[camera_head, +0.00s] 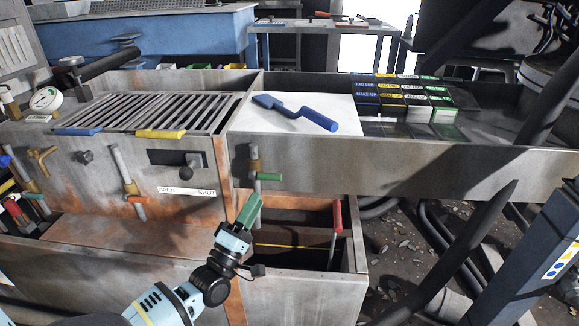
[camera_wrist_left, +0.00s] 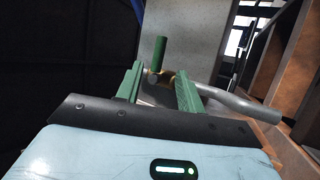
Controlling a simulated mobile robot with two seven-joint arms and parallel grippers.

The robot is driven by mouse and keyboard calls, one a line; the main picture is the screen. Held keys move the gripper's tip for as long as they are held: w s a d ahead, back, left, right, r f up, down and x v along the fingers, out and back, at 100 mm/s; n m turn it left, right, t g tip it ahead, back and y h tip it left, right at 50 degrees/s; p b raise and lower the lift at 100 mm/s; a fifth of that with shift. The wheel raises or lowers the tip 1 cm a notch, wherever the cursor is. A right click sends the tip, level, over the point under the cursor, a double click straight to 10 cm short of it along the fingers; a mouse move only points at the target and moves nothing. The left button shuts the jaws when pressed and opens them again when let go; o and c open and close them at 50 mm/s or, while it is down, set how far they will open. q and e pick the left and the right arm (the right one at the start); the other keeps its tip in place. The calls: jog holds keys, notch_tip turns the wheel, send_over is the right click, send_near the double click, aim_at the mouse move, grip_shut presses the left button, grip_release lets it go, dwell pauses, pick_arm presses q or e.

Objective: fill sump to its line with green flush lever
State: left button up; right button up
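The green flush lever (camera_head: 268,176) sticks out to the right from a brass valve on a grey vertical pipe (camera_head: 254,158) at the screen's front. The sump (camera_head: 352,250) is the open box below, with a yellow line (camera_head: 290,246) on its inner wall. Its liquid level cannot be made out. My left gripper (camera_head: 251,206), with green fingers, is just below the lever. In the left wrist view, the lever (camera_wrist_left: 158,54) shows beyond and between the parted fingertips (camera_wrist_left: 160,72), apparently not gripped. My right gripper is not in view.
A red-handled rod (camera_head: 337,215) stands in the sump's right side. A blue scraper (camera_head: 295,112) and labelled blocks (camera_head: 405,98) lie above. Stones litter the floor at right.

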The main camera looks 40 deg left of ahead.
aim_at(267, 177)
pick_arm(q)
jog(key=b+x, duration=0.1)
jog(key=x, duration=0.6)
jog(key=shift+r, duration=0.15)
jog(key=shift+w+r, duration=0.25)
jog(key=shift+w, duration=0.2)
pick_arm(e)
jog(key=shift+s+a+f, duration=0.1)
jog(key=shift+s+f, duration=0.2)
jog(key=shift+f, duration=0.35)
pick_arm(q)
jog(key=c, duration=0.7)
grip_shut()
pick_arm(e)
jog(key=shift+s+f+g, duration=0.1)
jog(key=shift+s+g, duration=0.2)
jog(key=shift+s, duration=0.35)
